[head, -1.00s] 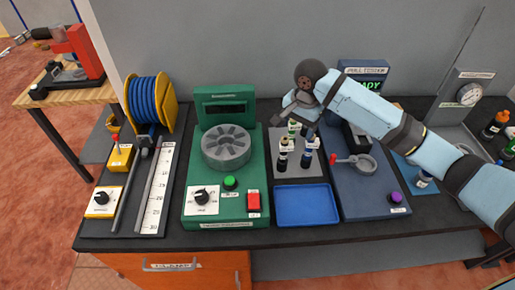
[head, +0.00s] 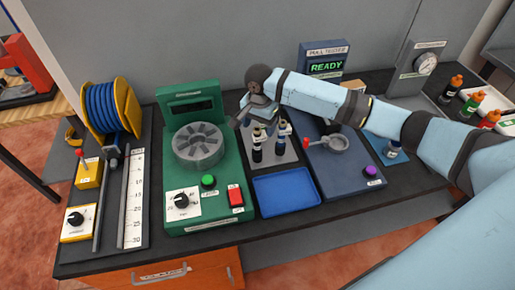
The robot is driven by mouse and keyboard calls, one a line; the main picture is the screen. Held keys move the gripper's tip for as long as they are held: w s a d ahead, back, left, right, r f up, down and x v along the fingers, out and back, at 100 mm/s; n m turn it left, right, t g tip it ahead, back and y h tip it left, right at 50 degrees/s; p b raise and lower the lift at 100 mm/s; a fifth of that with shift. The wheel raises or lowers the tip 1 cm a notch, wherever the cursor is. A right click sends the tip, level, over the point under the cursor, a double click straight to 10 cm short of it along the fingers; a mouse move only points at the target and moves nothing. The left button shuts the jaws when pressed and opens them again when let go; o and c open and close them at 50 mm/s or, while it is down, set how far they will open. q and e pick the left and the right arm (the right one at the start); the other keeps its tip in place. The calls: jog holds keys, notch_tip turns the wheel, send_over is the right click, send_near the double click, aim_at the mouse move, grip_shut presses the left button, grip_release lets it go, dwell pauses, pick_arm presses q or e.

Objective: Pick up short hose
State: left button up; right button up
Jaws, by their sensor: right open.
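No loose piece that I can clearly name the short hose shows in the head view. Blue hose is wound on a yellow reel (head: 108,108) at the left. My right gripper (head: 243,114) is open and hangs over the back left part of a grey plate (head: 291,157). Several upright dark pieces with blue and pale bands (head: 257,154) stand on that plate. The gripper and wrist hide the back of the plate. I see nothing between the fingers. My left gripper is not in view.
A green machine (head: 224,175) with a grey slotted disc stands left of the plate. An empty blue tray (head: 287,190) lies in front. A pull tester (head: 330,182) reading READY stands right. A ruler (head: 134,205) lies by the reel. Bottles (head: 474,104) stand far right.

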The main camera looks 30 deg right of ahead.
aim_at(258, 129)
notch_tip(258, 129, down, 4)
jog(key=shift+w+a+f+p, duration=0.1)
jog(key=shift+f+p, duration=0.1)
jog(key=shift+p, duration=0.1)
jog(key=shift+c, duration=0.5)
grip_shut()
jog(key=shift+r, duration=0.1)
